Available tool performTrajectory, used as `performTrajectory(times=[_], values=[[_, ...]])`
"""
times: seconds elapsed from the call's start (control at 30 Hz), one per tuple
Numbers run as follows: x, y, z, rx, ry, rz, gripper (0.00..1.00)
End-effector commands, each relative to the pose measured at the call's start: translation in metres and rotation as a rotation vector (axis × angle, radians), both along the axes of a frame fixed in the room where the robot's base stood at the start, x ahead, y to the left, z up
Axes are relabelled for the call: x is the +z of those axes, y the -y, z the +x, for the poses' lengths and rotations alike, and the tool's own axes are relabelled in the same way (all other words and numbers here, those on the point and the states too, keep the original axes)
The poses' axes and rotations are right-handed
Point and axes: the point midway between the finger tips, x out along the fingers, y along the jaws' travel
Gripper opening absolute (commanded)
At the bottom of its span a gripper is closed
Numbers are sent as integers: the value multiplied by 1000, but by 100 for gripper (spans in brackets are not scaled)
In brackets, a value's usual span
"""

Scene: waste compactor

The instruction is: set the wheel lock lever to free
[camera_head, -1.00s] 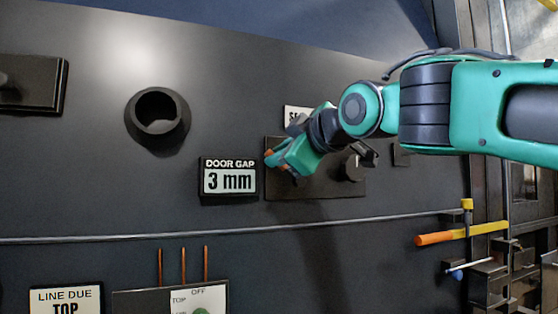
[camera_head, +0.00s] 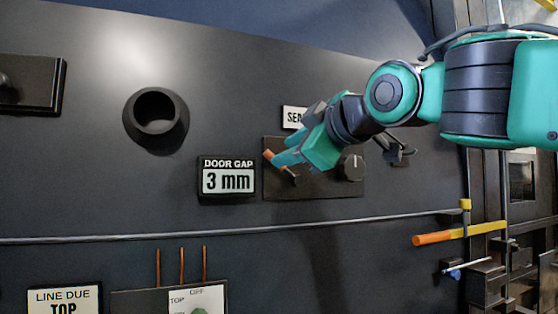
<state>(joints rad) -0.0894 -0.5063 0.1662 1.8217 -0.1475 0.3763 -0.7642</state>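No lever carries a readable wheel lock label. A lever with an orange grip (camera_head: 432,239) and a yellow bar (camera_head: 486,227) lies almost level at the lower right, well apart from my gripper. My gripper (camera_head: 280,160) is at a dark plate (camera_head: 318,186) on the wall, left of a round black knob (camera_head: 352,168). A small orange piece (camera_head: 270,156) shows at its fingertips; I cannot tell whether it is a handle on the plate or touches the fingers. My gripper hides part of the plate and the sign above it, and its finger opening is unclear.
A "DOOR GAP 3 mm" display (camera_head: 228,179) is just left of the plate. A long thin rod (camera_head: 240,229) crosses the wall below. A round black socket (camera_head: 156,114) sticks out at left.

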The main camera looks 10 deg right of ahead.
Motion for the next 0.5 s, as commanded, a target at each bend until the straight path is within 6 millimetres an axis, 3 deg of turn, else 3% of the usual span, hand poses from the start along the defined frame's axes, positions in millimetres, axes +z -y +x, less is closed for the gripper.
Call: performTrajectory(times=[0.23, 0.5], values=[[6, 15, -39, 0, 0, 1, 32], [8, 20, -53, 2, -3, 0, 32]])
